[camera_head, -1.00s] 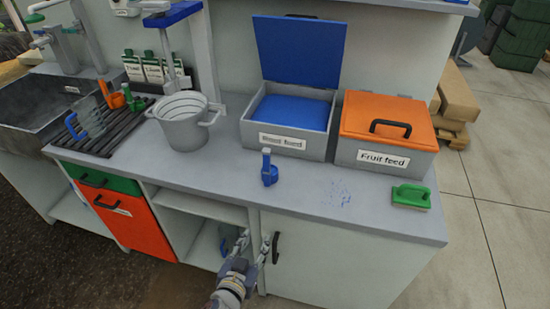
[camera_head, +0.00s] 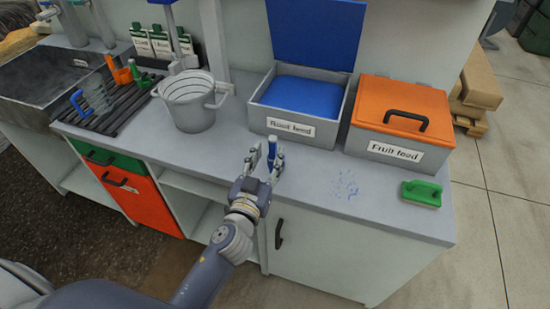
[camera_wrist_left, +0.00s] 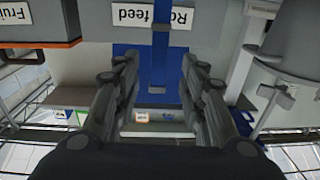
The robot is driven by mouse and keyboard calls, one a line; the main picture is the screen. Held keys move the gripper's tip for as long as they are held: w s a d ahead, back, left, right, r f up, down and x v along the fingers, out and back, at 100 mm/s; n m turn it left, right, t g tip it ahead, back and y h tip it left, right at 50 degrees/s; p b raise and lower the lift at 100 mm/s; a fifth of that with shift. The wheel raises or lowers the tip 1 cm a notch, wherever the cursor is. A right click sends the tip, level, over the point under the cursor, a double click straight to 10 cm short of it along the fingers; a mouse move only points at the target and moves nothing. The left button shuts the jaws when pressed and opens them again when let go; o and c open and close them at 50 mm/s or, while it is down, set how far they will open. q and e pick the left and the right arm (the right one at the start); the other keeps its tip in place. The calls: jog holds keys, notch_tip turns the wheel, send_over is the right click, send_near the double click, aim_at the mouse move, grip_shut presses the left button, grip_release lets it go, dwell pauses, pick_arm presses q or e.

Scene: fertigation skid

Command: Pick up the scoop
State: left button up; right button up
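The blue scoop (camera_head: 271,147) is on the grey counter in front of the root feed bin. My left gripper (camera_head: 267,155) is over the counter with its fingers apart, one on either side of the scoop in the picture. In the left wrist view the blue scoop (camera_wrist_left: 159,45) shows as an upright strip between the two fingers of my gripper (camera_wrist_left: 158,58), with gaps on both sides. The scoop's lower part is partly hidden by the fingers in the head view. My right gripper is not in view.
The open root feed bin (camera_head: 296,131) with blue contents stands behind the scoop. The closed orange-lidded fruit feed bin (camera_head: 393,152) is to its right. A grey bucket (camera_head: 189,112) stands left. A green brush (camera_head: 422,194) and blue specks (camera_head: 345,184) lie on the right counter.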

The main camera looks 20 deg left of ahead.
aim_at(272, 149)
pick_arm(q)
jog(key=w+p, duration=0.1)
jog(key=w, duration=0.4)
jog(key=shift+d, duration=0.1)
jog(key=shift+r, duration=0.1)
grip_shut()
